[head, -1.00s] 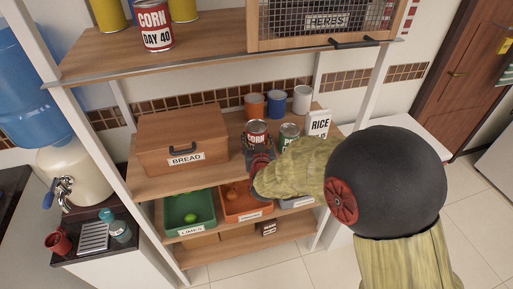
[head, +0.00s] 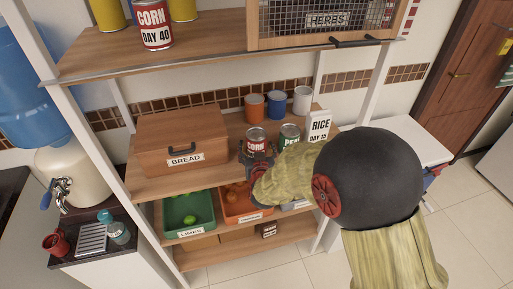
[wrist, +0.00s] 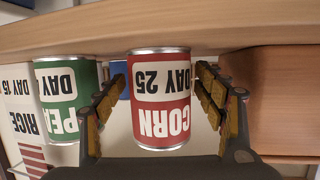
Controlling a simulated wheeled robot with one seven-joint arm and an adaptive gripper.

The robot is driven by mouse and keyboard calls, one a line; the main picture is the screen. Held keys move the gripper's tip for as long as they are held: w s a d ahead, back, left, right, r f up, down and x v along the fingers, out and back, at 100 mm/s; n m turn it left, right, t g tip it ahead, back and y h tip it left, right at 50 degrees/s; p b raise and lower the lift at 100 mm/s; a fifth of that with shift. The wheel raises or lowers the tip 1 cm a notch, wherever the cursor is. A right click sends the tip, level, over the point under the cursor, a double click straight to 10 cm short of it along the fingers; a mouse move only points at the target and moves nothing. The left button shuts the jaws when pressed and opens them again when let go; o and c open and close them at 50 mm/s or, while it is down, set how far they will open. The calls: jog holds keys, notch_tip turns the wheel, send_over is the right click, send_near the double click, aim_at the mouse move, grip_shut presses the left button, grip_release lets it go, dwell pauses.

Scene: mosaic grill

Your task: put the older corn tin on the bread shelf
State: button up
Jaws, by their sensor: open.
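A red and white corn tin marked DAY 25 (head: 256,141) stands on the middle shelf, right of the bread box (head: 183,140). In the wrist view, which is upside down, the same tin (wrist: 160,110) sits between the spread fingers of my gripper (wrist: 157,105), with gaps on both sides. My gripper (head: 257,163) is open in front of the tin and hides its lower part in the head view. Another corn tin, marked DAY 40 (head: 154,27), stands on the top shelf near its front edge. The bread shelf (head: 150,187) carries the bread box.
A green tin (head: 289,135) and a rice box (head: 318,124) stand to the right of the DAY 25 tin. Several cups, including a blue one (head: 277,103), stand behind. Yellow tins (head: 108,14) flank the DAY 40 tin; a mesh herbs cabinet (head: 325,20) is beside it.

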jog(key=shift+r, duration=0.15)
jog(key=shift+s+r, duration=0.15)
jog(key=shift+s, duration=0.05)
jog(key=p+v, duration=0.3)
jog(key=v, duration=0.9)
jog(key=s+d+r+g+y, duration=0.1)
jog(key=s+d+r+g, duration=0.4)
jog(key=r, duration=0.4)
jog(key=s+d+r+g+h, duration=0.1)
jog(key=s+d+g, duration=0.1)
jog(key=s+d, duration=0.4)
jog(key=s+d+r+m+g+h, duration=0.1)
jog(key=s+d, duration=0.6)
jog(key=s, duration=0.8)
jog(key=shift+s+r+g, duration=0.35)
jog(key=shift+r+g, duration=0.15)
jog(key=shift+r, duration=0.2)
